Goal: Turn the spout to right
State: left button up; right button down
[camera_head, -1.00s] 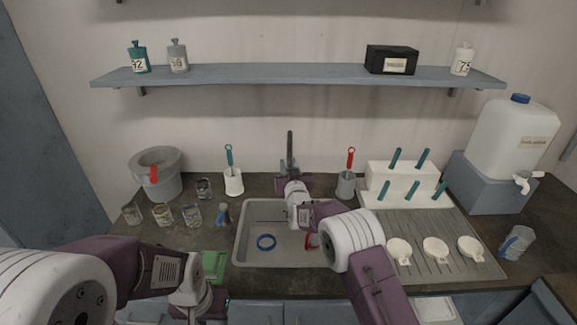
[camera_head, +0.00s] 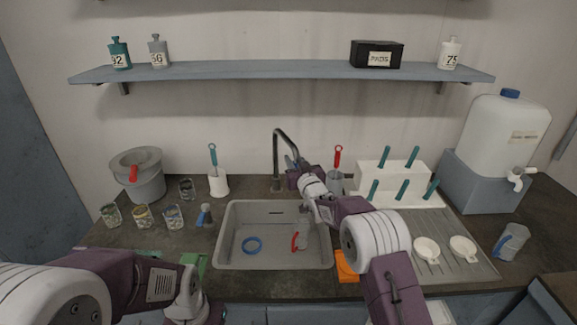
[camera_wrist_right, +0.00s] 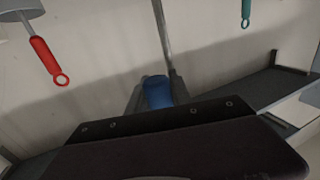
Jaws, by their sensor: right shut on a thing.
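The grey tap spout (camera_head: 281,131) rises behind the sink (camera_head: 225,245), and its arched end leans to the right and toward me. My right gripper (camera_head: 294,169) is at the end of the spout. In the right wrist view my right gripper (camera_wrist_right: 156,95) is shut on a blue part at the spout's end, with a thin metal pipe (camera_wrist_right: 162,35) beyond it. My left gripper (camera_head: 192,308) is low at the bottom edge, away from the tap; its fingers are not clear.
A blue ring (camera_head: 252,245) and a red-handled item (camera_head: 295,242) lie in the sink. A red brush (camera_head: 337,158) in its holder stands right of my right gripper. A teal brush (camera_head: 213,155) stands left. Several glass jars are on the left counter.

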jog(key=shift+w+d, duration=0.4)
jog(key=shift+d, duration=0.35)
jog(key=c, duration=1.1)
grip_release()
jog(key=shift+c, duration=0.2)
jog(key=b+v, duration=0.1)
jog(key=v, duration=0.8)
jog(key=shift+b, duration=0.4)
jog(key=shift+r, duration=0.1)
